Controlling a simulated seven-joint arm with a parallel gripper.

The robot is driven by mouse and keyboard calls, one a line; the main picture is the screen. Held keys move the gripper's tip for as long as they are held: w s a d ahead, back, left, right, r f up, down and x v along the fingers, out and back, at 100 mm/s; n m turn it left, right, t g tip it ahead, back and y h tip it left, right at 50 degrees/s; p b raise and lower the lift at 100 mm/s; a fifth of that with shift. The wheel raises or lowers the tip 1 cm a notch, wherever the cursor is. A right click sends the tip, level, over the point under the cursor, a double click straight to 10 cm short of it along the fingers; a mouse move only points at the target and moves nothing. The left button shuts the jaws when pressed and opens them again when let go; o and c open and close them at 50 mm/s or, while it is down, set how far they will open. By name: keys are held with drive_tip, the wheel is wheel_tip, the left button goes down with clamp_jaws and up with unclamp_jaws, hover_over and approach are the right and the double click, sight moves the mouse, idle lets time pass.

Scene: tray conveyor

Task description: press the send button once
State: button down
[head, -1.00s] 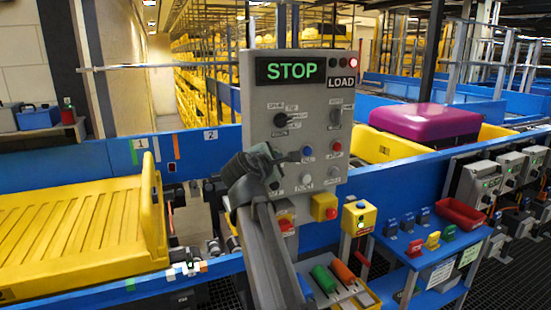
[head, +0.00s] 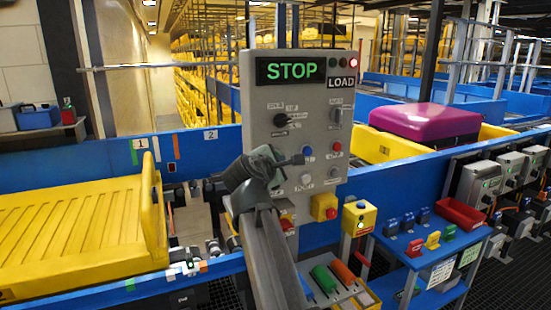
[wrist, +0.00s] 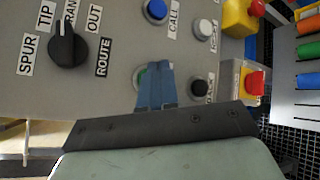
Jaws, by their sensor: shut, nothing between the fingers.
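The grey control panel (head: 258,100) stands in the middle of the head view, with a green STOP display on top. In the wrist view my gripper (wrist: 155,68) is shut and empty, its two blue-grey fingers together against the panel background. A green button (wrist: 139,76) is partly hidden behind the fingertips. Its label is covered, so I cannot read whether it is the send button. I cannot tell whether the fingertips touch it. A blue button (wrist: 156,10) marked CALL, a white button (wrist: 202,29) and a black button (wrist: 200,88) surround it.
A black rotary knob (wrist: 67,45) marked ROUTE sits left of the fingers in the wrist view. Red-on-yellow stop buttons (head: 324,207) are low on the panel. A yellow tray (head: 75,220) stands on the left; a purple case (head: 425,122) lies behind on the right.

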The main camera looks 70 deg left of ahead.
drive_tip(key=d, duration=0.5)
idle(0.7)
idle(0.7)
